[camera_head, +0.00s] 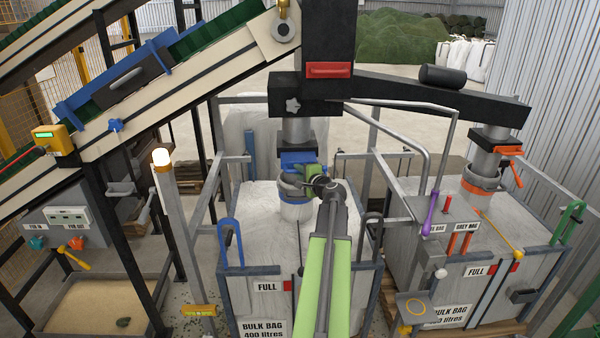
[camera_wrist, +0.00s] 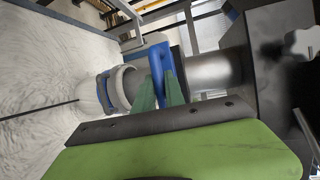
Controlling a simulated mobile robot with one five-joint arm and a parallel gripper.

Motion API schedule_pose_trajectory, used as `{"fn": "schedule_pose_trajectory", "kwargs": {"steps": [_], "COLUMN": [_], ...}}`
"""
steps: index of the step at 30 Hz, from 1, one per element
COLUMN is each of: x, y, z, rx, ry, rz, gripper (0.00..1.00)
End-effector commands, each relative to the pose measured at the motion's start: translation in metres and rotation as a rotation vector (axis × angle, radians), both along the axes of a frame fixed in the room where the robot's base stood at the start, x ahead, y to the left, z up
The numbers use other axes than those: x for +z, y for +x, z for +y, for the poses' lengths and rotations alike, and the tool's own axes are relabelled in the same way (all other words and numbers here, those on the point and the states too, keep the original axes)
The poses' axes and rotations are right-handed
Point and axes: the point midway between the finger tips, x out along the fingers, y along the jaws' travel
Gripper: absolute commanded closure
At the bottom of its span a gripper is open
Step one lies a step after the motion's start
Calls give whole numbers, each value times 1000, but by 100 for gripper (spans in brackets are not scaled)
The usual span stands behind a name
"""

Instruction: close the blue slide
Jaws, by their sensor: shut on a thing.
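The blue slide (camera_head: 296,160) sits on the grey spout above the middle bulk bag, its blue plate and handle on the near side of the pipe. In the wrist view its blue handle (camera_wrist: 157,62) stands between the green fingertips. My gripper (camera_head: 314,171) is at the slide, with its arm reaching in from the front. In the wrist view my gripper (camera_wrist: 161,88) is shut on the handle. The fingers partly cover the handle, and how far the slide plate is in cannot be told.
Below the slide is the white bag neck with a blue strap (camera_head: 295,196). A metal frame (camera_head: 230,240) surrounds the bag. To the right stands another spout with an orange slide handle (camera_head: 509,147). A dark beam (camera_head: 430,90) passes overhead, and a conveyor (camera_head: 140,80) slopes at the left.

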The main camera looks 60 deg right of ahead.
Motion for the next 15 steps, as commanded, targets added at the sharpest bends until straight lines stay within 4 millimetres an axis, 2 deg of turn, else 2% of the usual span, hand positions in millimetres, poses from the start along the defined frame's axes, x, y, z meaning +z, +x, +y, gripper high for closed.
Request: {"fn": "schedule_pose_trajectory", "kwargs": {"steps": [4, 8, 15], "x": [0, 0, 0], "y": [-3, 3, 33], "z": [-4, -13, -58], "rx": [-10, -10, -11], "ry": [-3, -3, -3], "rz": [0, 0, 1], "gripper": [100, 100, 100]}}
